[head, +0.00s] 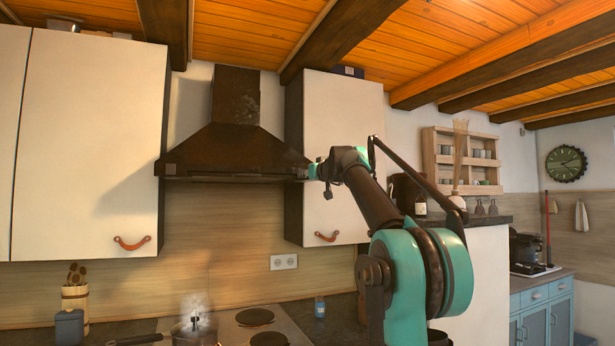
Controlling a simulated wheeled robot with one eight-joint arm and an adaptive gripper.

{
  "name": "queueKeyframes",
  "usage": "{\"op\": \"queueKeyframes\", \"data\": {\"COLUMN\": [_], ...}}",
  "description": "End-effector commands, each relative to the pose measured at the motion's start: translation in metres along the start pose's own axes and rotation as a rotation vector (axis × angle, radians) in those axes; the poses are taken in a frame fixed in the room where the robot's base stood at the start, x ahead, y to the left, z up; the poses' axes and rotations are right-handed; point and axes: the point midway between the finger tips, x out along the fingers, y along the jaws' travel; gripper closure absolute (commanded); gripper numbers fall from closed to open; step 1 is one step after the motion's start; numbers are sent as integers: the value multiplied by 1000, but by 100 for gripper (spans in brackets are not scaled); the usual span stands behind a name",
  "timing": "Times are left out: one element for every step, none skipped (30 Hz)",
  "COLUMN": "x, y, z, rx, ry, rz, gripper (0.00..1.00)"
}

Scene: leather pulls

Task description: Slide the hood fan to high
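The dark brown hood (235,150) hangs on the wall between two white cabinets, above the stove. Its front lower rim carries the control strip, but I cannot make out the fan slider or its setting. My gripper (316,171) is at the right end of the hood's lower rim, in front of the right cabinet's edge. It looks very close to the rim; I cannot tell whether it touches. The fingers are small and partly hidden, so I cannot see whether they are open or shut.
The left cabinet (85,140) and right cabinet (345,140) with leather pulls flank the hood. A steaming pan (193,334) stands on the stove (255,333) below. A utensil holder (75,299) is at the lower left. Space between hood and stove is free.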

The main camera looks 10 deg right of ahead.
Motion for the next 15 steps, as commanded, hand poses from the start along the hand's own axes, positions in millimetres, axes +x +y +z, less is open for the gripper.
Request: {"op": "queueKeyframes", "data": {"x": [0, 0, 0, 0, 0, 0, 0, 0, 0, 0, 0, 0, 0, 0, 0], "y": [0, 0, 0, 0, 0, 0, 0, 0, 0, 0, 0, 0, 0, 0, 0], "z": [0, 0, 0, 0, 0, 0, 0, 0, 0, 0, 0, 0, 0, 0, 0], "rx": [0, 0, 0, 0, 0, 0, 0, 0, 0, 0, 0, 0, 0, 0, 0], "ry": [0, 0, 0, 0, 0, 0, 0, 0, 0, 0, 0, 0, 0, 0, 0], "rz": [0, 0, 0, 0, 0, 0, 0, 0, 0, 0, 0, 0, 0, 0, 0], "gripper": [84, 88, 92, 96, 100, 100, 100, 100, 100, 100, 100, 100, 100, 100, 100]}}
